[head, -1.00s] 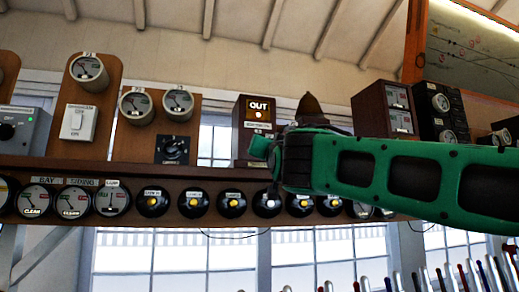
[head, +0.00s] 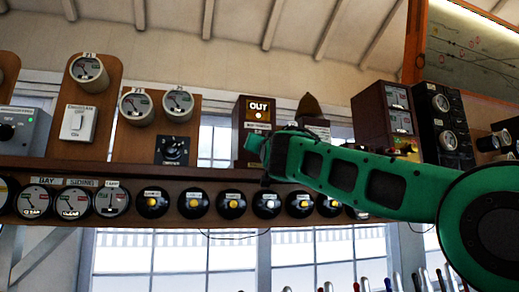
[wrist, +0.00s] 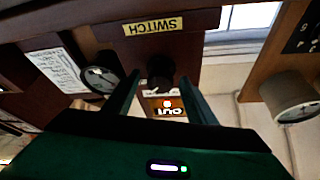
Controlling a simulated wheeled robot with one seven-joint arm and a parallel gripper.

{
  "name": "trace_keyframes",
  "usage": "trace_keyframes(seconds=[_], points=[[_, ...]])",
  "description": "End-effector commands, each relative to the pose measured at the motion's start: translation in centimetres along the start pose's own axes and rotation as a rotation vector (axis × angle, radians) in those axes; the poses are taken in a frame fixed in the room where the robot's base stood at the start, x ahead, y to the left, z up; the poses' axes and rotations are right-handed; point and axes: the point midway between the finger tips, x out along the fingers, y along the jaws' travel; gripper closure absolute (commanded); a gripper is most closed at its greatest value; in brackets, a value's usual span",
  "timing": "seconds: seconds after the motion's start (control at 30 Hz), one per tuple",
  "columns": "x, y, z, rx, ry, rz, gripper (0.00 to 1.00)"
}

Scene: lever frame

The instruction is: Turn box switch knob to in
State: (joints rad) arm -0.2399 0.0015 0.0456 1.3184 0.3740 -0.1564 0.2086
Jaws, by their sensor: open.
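The brown wooden switch box (head: 240,110) stands on the shelf in the head view, its small window reading OUT (head: 259,106). In the wrist view the box is upside down, with a yellow SWITCH label (wrist: 153,26), a dark round knob (wrist: 160,68) and the lit OUT window (wrist: 168,110). My gripper (wrist: 160,82) is open, one finger on each side of the knob in the picture. I cannot tell whether the fingers touch it. In the head view my gripper (head: 262,150) is in front of the lower box and hides the knob.
A dark pointed object (head: 309,105) stands right of the box. A dial switch (head: 172,150) is to its left. A row of black round indicators (head: 229,205) runs below the shelf. In the wrist view a round dial (wrist: 103,78) lies left of the knob.

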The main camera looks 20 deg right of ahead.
Motion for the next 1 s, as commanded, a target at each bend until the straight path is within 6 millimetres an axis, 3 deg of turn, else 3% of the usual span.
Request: trace_keyframes(seconds=[0.07,0.1,0.27,0.67,1.0], points=[[-0.01,0.00,0.00,0.000,0.000,0.000,0.49],[-0.02,0.00,0.00,0.000,0.000,0.000,0.54],[-0.03,0.01,-0.01,0.000,0.000,0.000,0.90],[-0.05,0.21,-0.04,-0.056,0.000,-0.021,0.90],[-0.02,0.54,-0.09,-0.287,-0.001,-0.115,0.90]])
